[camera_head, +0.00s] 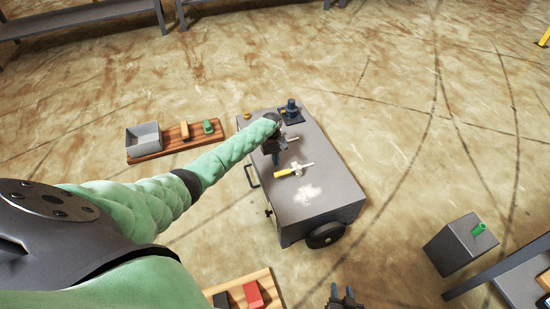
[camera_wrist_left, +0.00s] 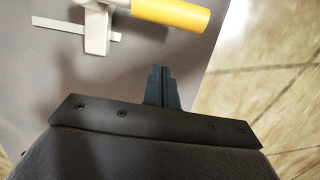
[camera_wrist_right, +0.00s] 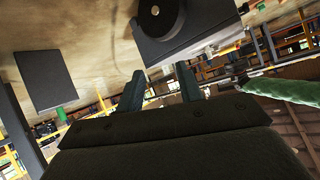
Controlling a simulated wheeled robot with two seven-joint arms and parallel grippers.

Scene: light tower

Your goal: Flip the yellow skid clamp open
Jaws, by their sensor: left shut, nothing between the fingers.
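The yellow skid clamp (camera_head: 286,173) lies on the grey top of the wheeled cart, its yellow handle pointing left and its pale metal body to the right. In the left wrist view the clamp's yellow handle (camera_wrist_left: 172,13) and pale bracket (camera_wrist_left: 97,32) show at the top. My left gripper (camera_head: 276,160) is over the cart just beyond the clamp; its fingers (camera_wrist_left: 162,75) are together, empty and apart from the handle. My right gripper (camera_head: 343,296) is low, in front of the cart, with its fingers (camera_wrist_right: 160,85) spread and nothing between them.
The cart (camera_head: 335,185) has a dark device (camera_head: 291,112) at its far end and another clamp (camera_head: 292,139) partly hidden by my left gripper. A wooden board (camera_head: 160,149) with a grey bin (camera_head: 144,137) lies to the left. A grey box (camera_head: 455,246) stands at the right.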

